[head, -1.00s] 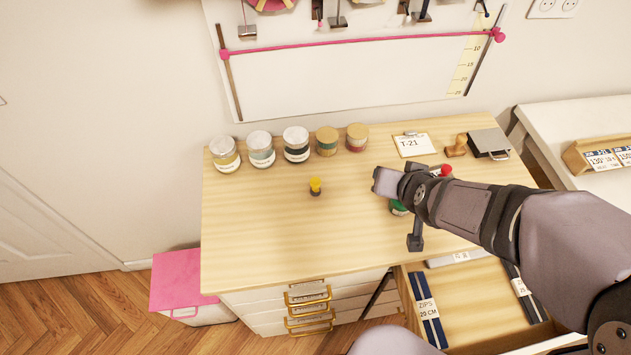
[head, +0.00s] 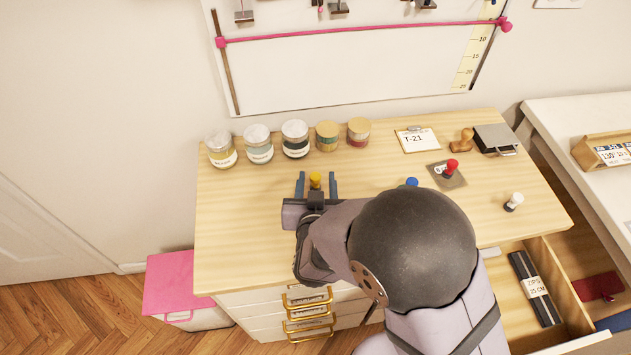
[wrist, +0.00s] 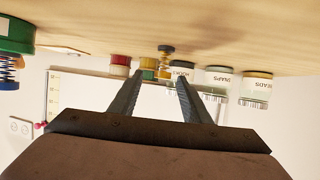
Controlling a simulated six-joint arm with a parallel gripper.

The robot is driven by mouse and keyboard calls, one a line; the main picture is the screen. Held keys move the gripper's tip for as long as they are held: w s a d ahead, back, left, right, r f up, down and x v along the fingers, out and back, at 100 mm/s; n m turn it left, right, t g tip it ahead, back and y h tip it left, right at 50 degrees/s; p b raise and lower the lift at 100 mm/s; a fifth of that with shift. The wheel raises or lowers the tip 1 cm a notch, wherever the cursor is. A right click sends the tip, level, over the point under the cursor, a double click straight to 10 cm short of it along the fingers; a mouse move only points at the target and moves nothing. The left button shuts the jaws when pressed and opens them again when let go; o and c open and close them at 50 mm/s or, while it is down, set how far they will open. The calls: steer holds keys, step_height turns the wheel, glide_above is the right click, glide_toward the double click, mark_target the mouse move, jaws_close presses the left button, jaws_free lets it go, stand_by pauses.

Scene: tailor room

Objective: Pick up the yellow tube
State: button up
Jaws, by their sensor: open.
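The yellow tube (head: 315,181) is a small item with a yellow top and a dark base, standing upright on the wooden tabletop. My gripper (head: 316,186) is open, its two blue-grey fingers on either side of the tube in the head view; its base is partly hidden. In the wrist view, which is upside down, the tube (wrist: 165,51) shows by the gap between the fingertips (wrist: 160,77). I cannot tell how far the fingers reach around it. No contact is visible.
Several jars (head: 295,140) stand in a row behind the tube. A red-topped item (head: 451,168), a blue-topped item (head: 411,182) and a white-topped item (head: 514,201) stand to the right. The tabletop (head: 240,220) left of the tube is bare. A drawer (head: 550,262) is open at right.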

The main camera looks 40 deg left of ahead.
mark_target(316, 173)
steer(key=shift+p+x, duration=1)
steer(key=shift+x, duration=2.35)
steer(key=shift+s+a+f, duration=0.1)
steer(key=shift+f, duration=0.05)
jaws_close()
